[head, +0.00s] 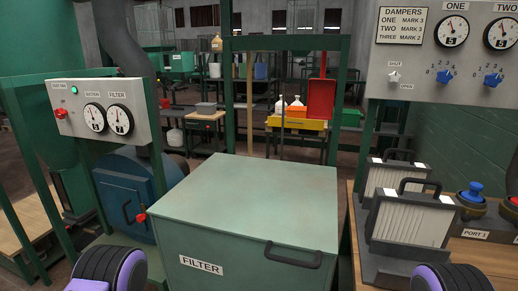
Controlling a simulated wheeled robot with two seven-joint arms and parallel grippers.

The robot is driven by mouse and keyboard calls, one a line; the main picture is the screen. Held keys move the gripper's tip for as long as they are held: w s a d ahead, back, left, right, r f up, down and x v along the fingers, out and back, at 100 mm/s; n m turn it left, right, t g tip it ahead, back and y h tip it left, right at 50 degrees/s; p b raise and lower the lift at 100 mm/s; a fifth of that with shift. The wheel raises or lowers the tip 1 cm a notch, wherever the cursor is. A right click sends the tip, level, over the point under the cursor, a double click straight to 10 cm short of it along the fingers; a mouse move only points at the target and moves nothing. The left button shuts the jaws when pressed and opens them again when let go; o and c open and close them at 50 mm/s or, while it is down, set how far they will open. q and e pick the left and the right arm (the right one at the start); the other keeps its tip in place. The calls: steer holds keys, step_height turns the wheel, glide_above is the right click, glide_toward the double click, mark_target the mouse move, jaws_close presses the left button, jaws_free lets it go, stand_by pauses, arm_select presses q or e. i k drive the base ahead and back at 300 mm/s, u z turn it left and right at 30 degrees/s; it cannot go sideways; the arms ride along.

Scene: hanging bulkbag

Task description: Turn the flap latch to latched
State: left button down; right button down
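A small red-knobbed handle (141,217) sits at the lower right of a blue round-fronted housing (125,195), left of the green filter box. It looks like a latch, but no label on it can be read, and I cannot tell its position. A dark bar handle (127,212) is beside it on the blue front. The green box marked FILTER (245,205) stands in the middle, its lid down, with a black handle (293,257) on its front. Purple and black parts of my arms show at both bottom corners. Neither gripper's fingers are in view.
A grey panel with two gauges (100,110) stands at left above the blue housing. A damper panel (450,50) with dials and knobs hangs at upper right. Pleated filters (408,222) and ports with blue and red caps (470,195) stand on the right bench.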

mark_target(140, 219)
steer(key=k, duration=0.5)
steer(key=u, duration=1.5)
steer(key=i, duration=1)
steer(key=z, duration=1.75)
